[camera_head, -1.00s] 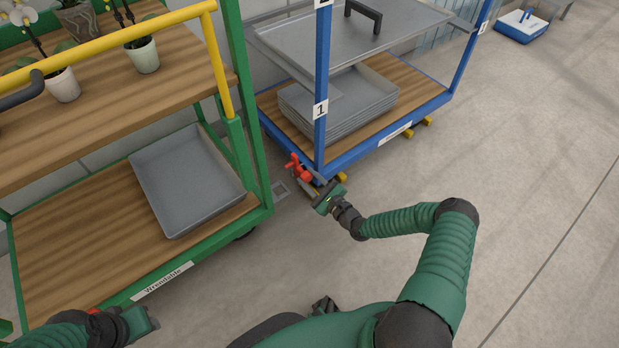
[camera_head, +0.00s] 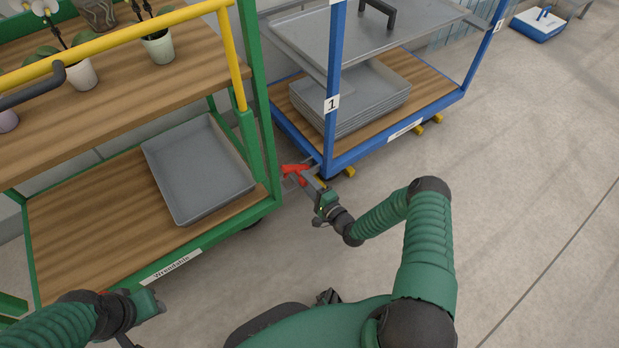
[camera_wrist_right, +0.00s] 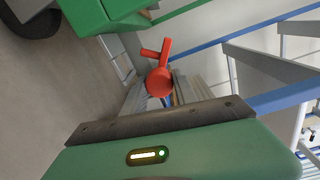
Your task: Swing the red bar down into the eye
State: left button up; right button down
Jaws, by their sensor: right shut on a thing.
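The red bar (camera_head: 293,170) is between the green trolley and the blue trolley, low by the blue corner post. In the head view it lies nearly level, its left end near the green trolley's post. It also shows in the right wrist view (camera_wrist_right: 160,78), just beyond the jaw. My right gripper (camera_head: 310,182) is shut on the red bar. The fingertips are small and partly hidden. I cannot make out the eye, or whether the bar touches it. My left gripper (camera_head: 152,303) is low at the left, away from the bar; its fingers are not clear.
The green trolley (camera_head: 215,240) holds a grey tray (camera_head: 200,175) and potted orchids (camera_head: 158,46). The blue trolley (camera_head: 400,140) carries stacked grey trays (camera_head: 350,100) below a metal shelf. The narrow gap between trolleys is tight. Floor at the right (camera_head: 520,200) is clear.

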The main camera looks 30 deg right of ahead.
jog(key=f+n, duration=0.1)
jog(key=a+f+n, duration=0.1)
jog(key=n, duration=0.1)
jog(key=shift+s+a, duration=0.1)
jog(key=shift+a, duration=0.1)
jog(key=shift+a+f+n, duration=0.1)
jog(key=shift+f+n, duration=0.4)
jog(key=shift+n, duration=0.5)
jog(key=shift+a+f+n, duration=0.1)
jog(key=shift+f+n, duration=0.4)
jog(key=shift+n, duration=0.5)
jog(key=shift+s, duration=0.1)
jog(key=c, duration=1.3)
grip_release()
jog(key=shift+d+f, duration=0.1)
jog(key=shift+o, duration=0.2)
jog(key=shift+d, duration=0.1)
jog(key=s+d+p, duration=0.1)
jog(key=s+p, duration=0.6)
jog(key=s, duration=0.9)
jog(key=shift+s+d+r, duration=0.15)
jog(key=shift+s+r, duration=0.15)
jog(key=shift+r, duration=0.15)
